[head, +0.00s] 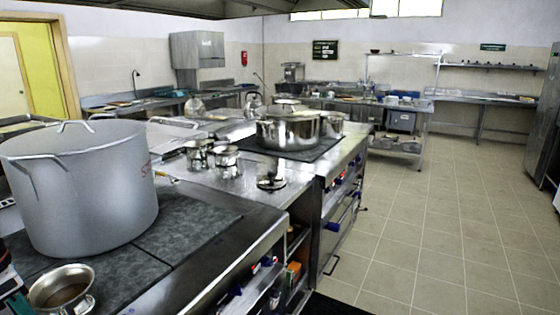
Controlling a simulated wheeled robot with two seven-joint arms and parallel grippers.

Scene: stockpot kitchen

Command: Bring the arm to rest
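Neither of my grippers can be made out in the head view. A large grey lidded stockpot (85,190) stands upright on the dark cooktop (195,222) at the left front. A small metal pot (62,288) with brownish contents is in front of it at the lower left. A dark shape (8,275) is cut off by the left edge; I cannot tell what it is.
A shiny lidded pot (288,128) stands on the farther cooktop, with small metal pots (199,153) nearer. The range's front edge has knobs and handles. The tiled floor (440,235) on the right is clear. Steel counters (400,102) line the back.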

